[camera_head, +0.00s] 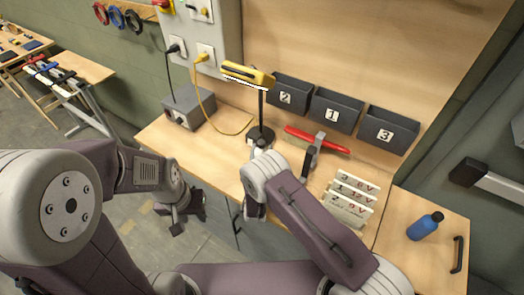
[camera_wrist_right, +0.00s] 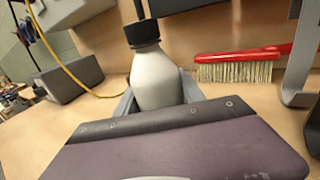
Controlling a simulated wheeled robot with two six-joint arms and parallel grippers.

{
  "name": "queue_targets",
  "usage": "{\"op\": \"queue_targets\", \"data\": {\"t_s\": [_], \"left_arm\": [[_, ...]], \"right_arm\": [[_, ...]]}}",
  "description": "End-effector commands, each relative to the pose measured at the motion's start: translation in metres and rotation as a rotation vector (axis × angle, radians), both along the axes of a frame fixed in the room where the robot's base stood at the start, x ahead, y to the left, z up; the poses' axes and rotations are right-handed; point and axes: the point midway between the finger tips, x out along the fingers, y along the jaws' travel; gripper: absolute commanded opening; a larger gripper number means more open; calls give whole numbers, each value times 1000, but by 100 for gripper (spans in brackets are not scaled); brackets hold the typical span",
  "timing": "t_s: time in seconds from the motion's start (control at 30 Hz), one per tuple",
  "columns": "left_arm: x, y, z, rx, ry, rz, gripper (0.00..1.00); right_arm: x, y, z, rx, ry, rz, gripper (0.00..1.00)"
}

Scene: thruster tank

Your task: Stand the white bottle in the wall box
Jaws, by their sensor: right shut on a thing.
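The white bottle (camera_wrist_right: 155,78) has a black cap and stands upright between the fingers of my right gripper (camera_wrist_right: 158,98), which is shut on it. In the head view my right wrist is over the front of the bench, and the bottle is mostly hidden there. Three dark wall boxes hang on the back panel, labelled 2 (camera_head: 290,88), 1 (camera_head: 341,104) and 3 (camera_head: 397,122) from left to right. They are above and to the right of my right wrist. My left gripper (camera_head: 187,216) is open and empty in front of the bench edge.
A yellow-headed lamp (camera_head: 247,75) stands close by the right wrist. A red brush (camera_head: 318,140) lies below the boxes, with label plates (camera_head: 349,200) to its right. A grey power box (camera_head: 188,107) sits left, and a blue bottle (camera_head: 424,227) far right.

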Motion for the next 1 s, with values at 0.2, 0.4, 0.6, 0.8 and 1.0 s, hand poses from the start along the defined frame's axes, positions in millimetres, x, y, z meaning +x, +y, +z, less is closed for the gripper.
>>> {"op": "queue_targets", "data": {"t_s": [0.2,0.4,0.6,0.8,1.0], "left_arm": [[0,0,-1,0,0,0,36],[0,0,0,0,0,0,36],[0,0,-2,0,0,0,36],[0,0,-8,0,0,0,36],[0,0,-12,0,0,0,36]], "right_arm": [[0,0,-1,0,0,0,68],[0,0,0,0,0,0,68],[-22,4,0,-2,3,4,68],[-69,10,0,-3,2,6,68],[-105,14,1,-1,1,5,68]]}}
